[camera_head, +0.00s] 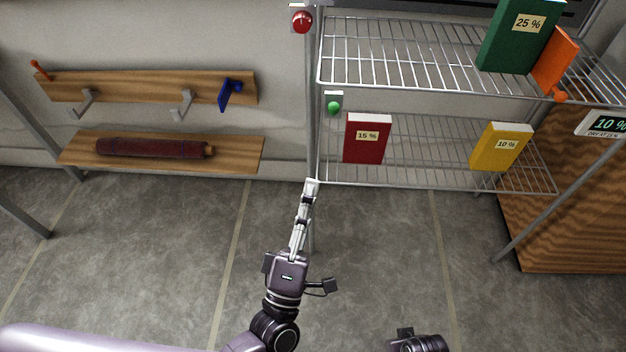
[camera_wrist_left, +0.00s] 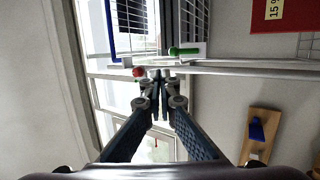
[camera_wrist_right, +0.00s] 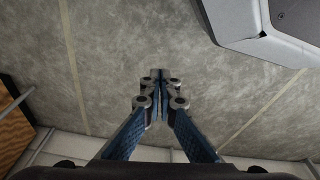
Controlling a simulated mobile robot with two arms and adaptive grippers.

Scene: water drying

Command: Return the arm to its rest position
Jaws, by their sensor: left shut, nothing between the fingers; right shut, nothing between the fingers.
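My left gripper (camera_head: 312,184) is shut and empty. In the head view its fingertips overlap the left post of the wire rack (camera_head: 430,186), near the lower shelf; I cannot tell whether they touch. In the left wrist view my left gripper (camera_wrist_left: 160,76) points towards the rack's post, with the red button (camera_wrist_left: 139,71) and the green button (camera_wrist_left: 184,51) close to its tips in the picture. My right gripper (camera_wrist_right: 160,76) is shut and empty above the bare floor. In the head view only part of my right wrist shows at the bottom edge.
Wooden wall boards (camera_head: 150,88) are left. The floor (camera_head: 170,260) is clear.

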